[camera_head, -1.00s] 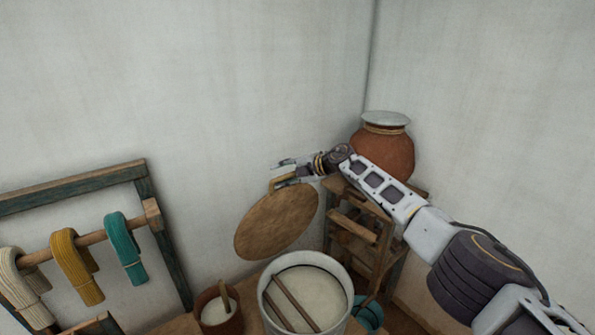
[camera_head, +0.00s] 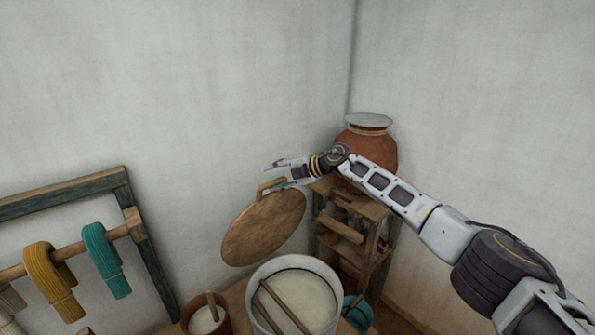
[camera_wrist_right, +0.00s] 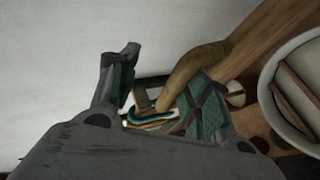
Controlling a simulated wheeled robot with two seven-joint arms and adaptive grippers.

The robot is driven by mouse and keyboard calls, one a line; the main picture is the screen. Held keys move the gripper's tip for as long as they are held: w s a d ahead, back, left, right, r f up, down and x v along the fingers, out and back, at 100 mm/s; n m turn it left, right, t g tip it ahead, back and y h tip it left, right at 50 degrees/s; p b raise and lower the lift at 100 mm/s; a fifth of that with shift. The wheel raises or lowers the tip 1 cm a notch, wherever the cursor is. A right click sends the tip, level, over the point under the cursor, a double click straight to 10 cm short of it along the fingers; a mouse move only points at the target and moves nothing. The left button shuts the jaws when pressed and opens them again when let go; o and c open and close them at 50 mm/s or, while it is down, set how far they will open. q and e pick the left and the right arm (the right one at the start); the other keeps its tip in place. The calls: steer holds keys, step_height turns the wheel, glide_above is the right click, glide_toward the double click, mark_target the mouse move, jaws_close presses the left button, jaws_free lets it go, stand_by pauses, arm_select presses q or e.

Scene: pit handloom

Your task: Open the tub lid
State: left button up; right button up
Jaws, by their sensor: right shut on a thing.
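The round brown wooden lid (camera_head: 264,228) hangs tilted in the air by the white wall, above and behind the tub's left rim, clear of it. My right gripper (camera_head: 277,176) is shut on the handle (camera_head: 268,187) at the lid's upper edge. In the right wrist view the gripper (camera_wrist_right: 165,92) fills the lower middle, its green-padded fingers around a brown piece. The white tub (camera_head: 325,290) stands uncovered at the bottom of the head view, with pale contents and two sticks across it. My left gripper is not in view.
A brown pot (camera_head: 206,318) with a stick stands left of the tub, a teal vessel (camera_head: 357,314) right of it. A wooden rack (camera_head: 355,225) and a clay jar (camera_head: 368,152) stand in the corner. A frame (camera_head: 140,235) with yarn hanks is at left.

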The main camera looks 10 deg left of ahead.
steer(key=v, duration=0.8)
steer(key=shift+d+r, duration=0.2)
steer(key=shift+d, duration=0.05)
steer(key=shift+w+a, duration=0.1)
stand_by(0.3)
